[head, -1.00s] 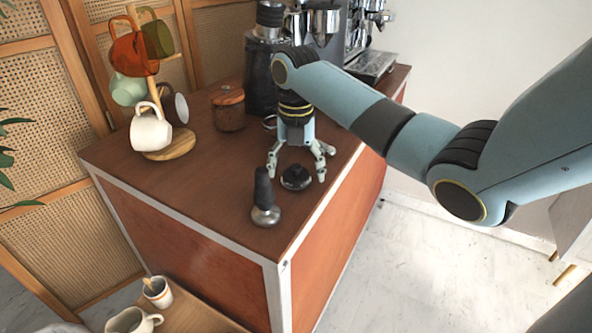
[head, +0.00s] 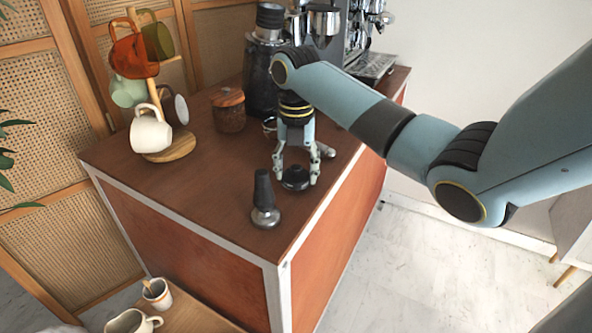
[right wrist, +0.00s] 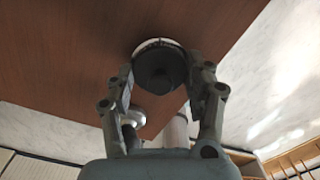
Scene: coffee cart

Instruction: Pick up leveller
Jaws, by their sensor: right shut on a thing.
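The leveller (head: 295,179) is a low, round black piece on the brown top of the coffee cart (head: 205,185), near its right edge. My right gripper (head: 296,182) reaches down over it, with one finger on each side, and is shut on it. In the right wrist view the leveller (right wrist: 160,67) shows as a dark disc with a light rim between the fingertips (right wrist: 163,78). It appears to rest on the cart top. My left gripper is not in view.
A tamper (head: 264,200) with a black handle stands just left of the leveller. A wood-lidded jar (head: 229,110), a grinder (head: 262,75) and an espresso machine (head: 365,40) stand behind. A mug tree (head: 172,146) stands at the left. The front-left cart top is clear.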

